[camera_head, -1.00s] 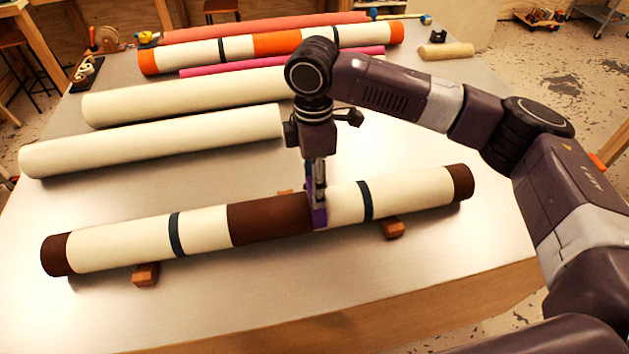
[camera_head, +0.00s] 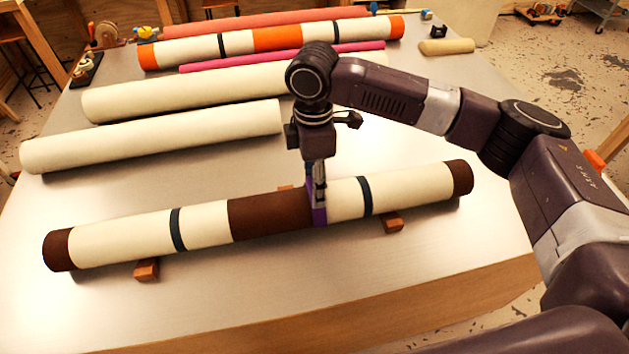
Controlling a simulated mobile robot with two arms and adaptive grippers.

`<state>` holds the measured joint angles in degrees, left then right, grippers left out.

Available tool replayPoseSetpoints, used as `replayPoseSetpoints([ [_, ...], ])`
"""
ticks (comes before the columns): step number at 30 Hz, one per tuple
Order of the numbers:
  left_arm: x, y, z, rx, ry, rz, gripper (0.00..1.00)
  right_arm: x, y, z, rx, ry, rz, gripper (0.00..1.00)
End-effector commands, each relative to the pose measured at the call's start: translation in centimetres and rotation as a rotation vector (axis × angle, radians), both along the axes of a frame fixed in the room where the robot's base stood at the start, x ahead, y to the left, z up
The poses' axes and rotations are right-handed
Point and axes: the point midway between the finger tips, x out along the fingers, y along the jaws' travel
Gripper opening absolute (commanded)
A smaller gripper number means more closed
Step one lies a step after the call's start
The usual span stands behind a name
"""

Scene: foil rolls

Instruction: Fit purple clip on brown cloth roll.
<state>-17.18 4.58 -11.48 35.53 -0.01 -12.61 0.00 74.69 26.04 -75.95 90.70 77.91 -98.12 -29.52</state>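The brown cloth roll (camera_head: 268,214) lies across the front of the table, cream with brown ends, a brown middle and two dark bands, resting on small wooden blocks. My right gripper (camera_head: 317,190) points down at the roll, at the right edge of its brown middle. The purple clip (camera_head: 318,215) is at the fingertips, against the roll's near side. The fingers look closed on the clip, though they partly cover it. I cannot tell how far the clip wraps around the roll. My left gripper is not in view.
Wooden blocks (camera_head: 146,269) support the roll. Two plain cream rolls (camera_head: 150,136) lie behind it, then a cream and orange roll (camera_head: 277,40) and pink rolls farther back. The front of the table is clear.

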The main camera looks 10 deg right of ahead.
Motion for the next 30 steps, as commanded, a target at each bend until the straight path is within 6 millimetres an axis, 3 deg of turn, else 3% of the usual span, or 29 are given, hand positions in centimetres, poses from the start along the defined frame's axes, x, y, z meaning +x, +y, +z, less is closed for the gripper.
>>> replayPoseSetpoints([
  [11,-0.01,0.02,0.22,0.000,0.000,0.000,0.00,0.01,0.01,-0.43,0.000,0.000,0.000,0.00],
  [12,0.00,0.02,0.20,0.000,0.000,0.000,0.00,0.02,0.01,-0.43,0.000,0.000,0.000,0.48],
  [17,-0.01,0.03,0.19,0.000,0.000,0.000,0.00,0.01,0.01,-0.43,0.000,0.000,0.000,0.65],
  [30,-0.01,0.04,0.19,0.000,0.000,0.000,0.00,-0.01,0.01,-0.44,0.000,0.000,0.000,0.65],
])
